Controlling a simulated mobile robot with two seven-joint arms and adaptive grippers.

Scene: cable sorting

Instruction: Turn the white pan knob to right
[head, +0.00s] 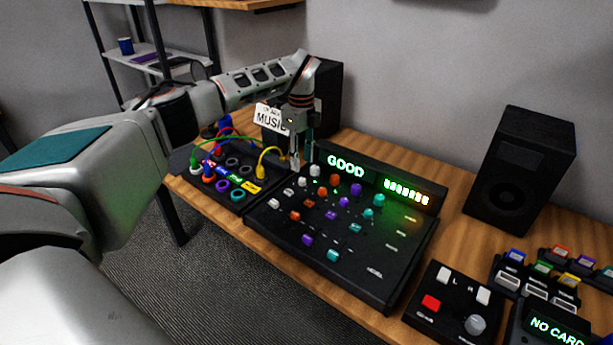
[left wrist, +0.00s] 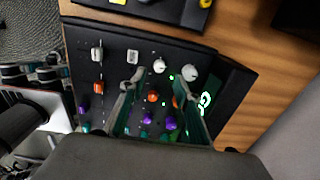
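The black mixer panel (head: 372,262) carries rows of white, orange, purple and teal knobs. Its white knobs run along one edge, including one (head: 314,170) near the GOOD display and another (head: 273,203) farther front left. The left wrist view shows the white knobs (left wrist: 159,66) and (left wrist: 190,73) near my fingertips. Labels are too small to tell which one is pan. My left gripper (head: 301,163) points down over the panel's back left corner. In the left wrist view its fingers (left wrist: 155,92) are apart, with an orange knob (left wrist: 152,97) showing between them. My right gripper is not seen.
A patch panel (head: 235,203) with coloured cables adjoins the mixer on the left. A MUSIC sign (head: 269,118) stands behind, near a speaker. Another black speaker (head: 519,170) stands at right. A button box (head: 449,304) and card readers sit front right.

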